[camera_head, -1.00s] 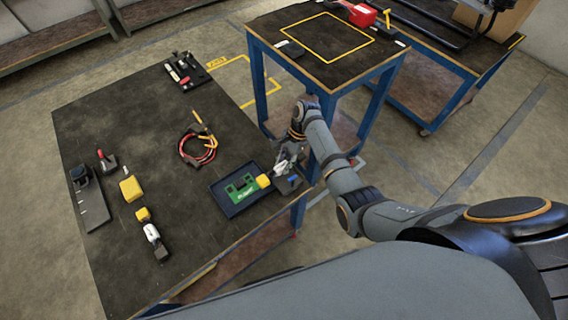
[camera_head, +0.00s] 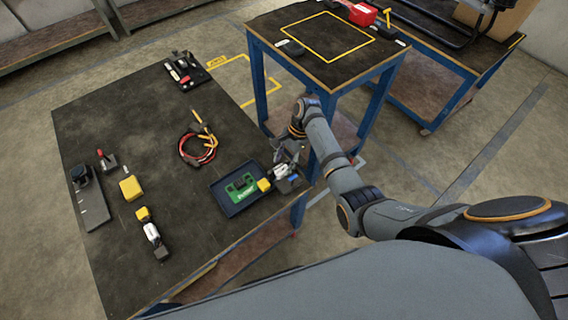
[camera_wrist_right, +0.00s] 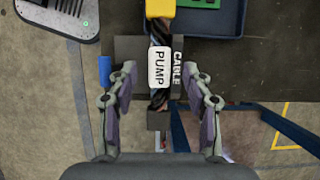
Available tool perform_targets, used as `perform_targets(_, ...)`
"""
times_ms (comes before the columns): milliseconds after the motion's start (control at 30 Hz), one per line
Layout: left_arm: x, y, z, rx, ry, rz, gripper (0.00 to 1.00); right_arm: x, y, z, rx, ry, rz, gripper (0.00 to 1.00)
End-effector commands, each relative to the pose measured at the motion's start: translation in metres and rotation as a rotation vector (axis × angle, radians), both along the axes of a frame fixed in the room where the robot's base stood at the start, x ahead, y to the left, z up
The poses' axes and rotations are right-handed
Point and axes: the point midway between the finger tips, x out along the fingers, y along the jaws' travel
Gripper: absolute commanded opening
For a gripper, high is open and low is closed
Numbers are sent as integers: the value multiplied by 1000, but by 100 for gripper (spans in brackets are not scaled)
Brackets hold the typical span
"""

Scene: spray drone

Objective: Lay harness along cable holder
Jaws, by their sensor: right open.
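The harness is a black braided cable with a white PUMP label (camera_wrist_right: 159,67) and a yellow connector (camera_wrist_right: 160,8) at one end. In the head view, its yellow connector (camera_head: 264,185) is at the tray's right corner. The dark cable holder (camera_wrist_right: 177,75), marked CABLE, is under and beside the harness; whether the cable is fully seated in it I cannot tell. My right gripper (camera_wrist_right: 159,74) is open, with one finger on each side of the labelled stretch. In the head view, the right gripper (camera_head: 286,158) partly hides the harness and holder. My left gripper is out of view.
A dark blue tray (camera_head: 233,207) with a green board (camera_head: 240,187) is beside the holder at the table's right edge. A red-and-black cable coil (camera_head: 198,150) lies mid-table. A second yellow-and-white item (camera_head: 152,235) lies at front left. Bare tabletop (camera_head: 115,125) lies at back left.

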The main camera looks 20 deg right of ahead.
Motion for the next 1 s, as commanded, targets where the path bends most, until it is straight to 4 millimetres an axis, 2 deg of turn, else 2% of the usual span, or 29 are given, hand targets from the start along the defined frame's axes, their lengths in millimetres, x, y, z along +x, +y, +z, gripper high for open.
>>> perform_targets(200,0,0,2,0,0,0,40,9,-22,52,-4,-6,-2,50)
perform_targets(433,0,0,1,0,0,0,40,15,-38,94,-2,-4,0,50)
perform_targets(600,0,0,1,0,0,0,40,16,-43,106,-2,-1,-1,50)
perform_targets(1000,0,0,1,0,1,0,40,16,-42,106,-2,0,-1,50)
